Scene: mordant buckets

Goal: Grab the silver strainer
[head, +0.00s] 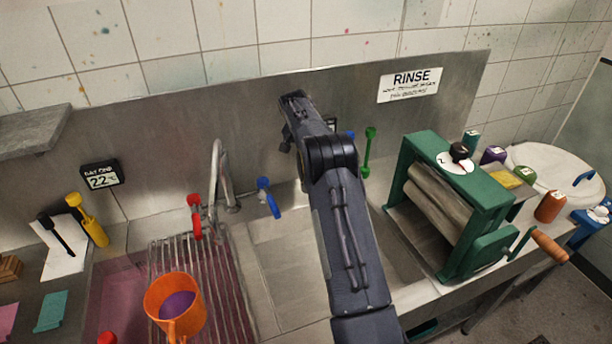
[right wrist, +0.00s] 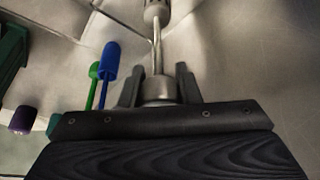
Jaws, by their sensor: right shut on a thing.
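The silver strainer (right wrist: 155,45) shows in the right wrist view as a grey metal piece with a thin shaft and a thicker end at the top edge. My right gripper (right wrist: 158,84) has its two dark fingers on either side of the strainer's thick lower part and is shut on it. In the head view my right arm reaches up to the steel backsplash, and its fingers and the strainer are hidden there. My left gripper is in neither view.
A green roller press (head: 478,201) is to the right of my arm. An orange jug (head: 176,304) stands on the drain rack (head: 222,285).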

